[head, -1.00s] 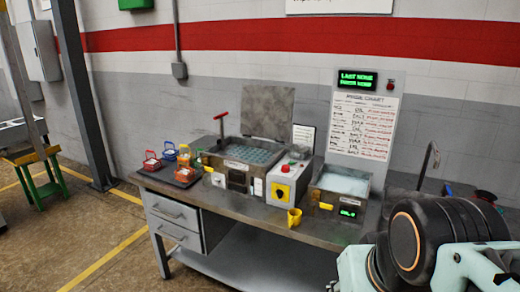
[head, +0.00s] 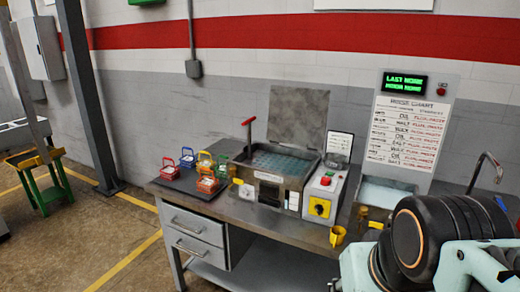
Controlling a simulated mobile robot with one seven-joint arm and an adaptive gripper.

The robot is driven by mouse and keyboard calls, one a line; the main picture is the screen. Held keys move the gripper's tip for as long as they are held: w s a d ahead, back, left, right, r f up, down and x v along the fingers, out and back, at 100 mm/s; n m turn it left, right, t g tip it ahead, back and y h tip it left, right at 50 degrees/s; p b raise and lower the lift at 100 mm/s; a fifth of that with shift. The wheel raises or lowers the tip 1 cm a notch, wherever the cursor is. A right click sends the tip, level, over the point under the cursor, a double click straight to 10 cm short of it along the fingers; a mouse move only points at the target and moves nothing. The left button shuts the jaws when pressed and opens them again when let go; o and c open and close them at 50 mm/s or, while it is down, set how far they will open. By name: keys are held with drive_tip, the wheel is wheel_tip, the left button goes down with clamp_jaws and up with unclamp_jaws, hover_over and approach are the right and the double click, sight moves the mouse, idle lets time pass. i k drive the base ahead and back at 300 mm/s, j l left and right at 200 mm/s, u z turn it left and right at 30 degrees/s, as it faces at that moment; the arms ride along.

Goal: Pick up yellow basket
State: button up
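Several small baskets with upright handles stand on a dark tray (head: 184,184) at the left end of the metal workbench. The yellow basket (head: 205,162) is at the back of the group, between the blue basket (head: 187,157) and the green basket (head: 222,165). An orange-red basket (head: 208,183) stands in front of it and partly hides it. A red basket (head: 168,168) is at the left. My arm fills the lower right corner, far from the baskets. My gripper is not in view.
Right of the baskets are an open-lidded bath (head: 280,165), a control box (head: 325,194) and a second bath (head: 386,192). A tap (head: 486,170) rises at the right.

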sight(206, 164)
drive_tip(key=i+j, duration=0.2)
drive_tip(key=j, duration=0.15)
drive_tip(key=i+j, duration=0.2)
drive_tip(key=j, duration=0.2)
drive_tip(key=i+j, duration=0.2)
drive_tip(key=j, duration=0.15)
drive_tip(key=i+j, duration=0.2)
drive_tip(key=j, duration=0.15)
drive_tip(key=i+j, duration=0.15)
drive_tip(key=j, duration=0.25)
drive_tip(key=i+j, duration=0.2)
drive_tip(key=j, duration=0.15)
drive_tip(key=i+j+z, duration=0.1)
drive_tip(key=j, duration=0.25)
drive_tip(key=i+j, duration=0.3)
drive_tip(key=i+j+z, duration=0.15)
drive_tip(key=j, duration=0.3)
drive_tip(key=i+j+z, duration=0.1)
drive_tip(key=i+j, duration=0.15)
drive_tip(key=j, duration=0.2)
drive_tip(key=i+l+u, duration=0.3)
drive_tip(key=i+l, duration=0.1)
drive_tip(key=l, duration=0.05)
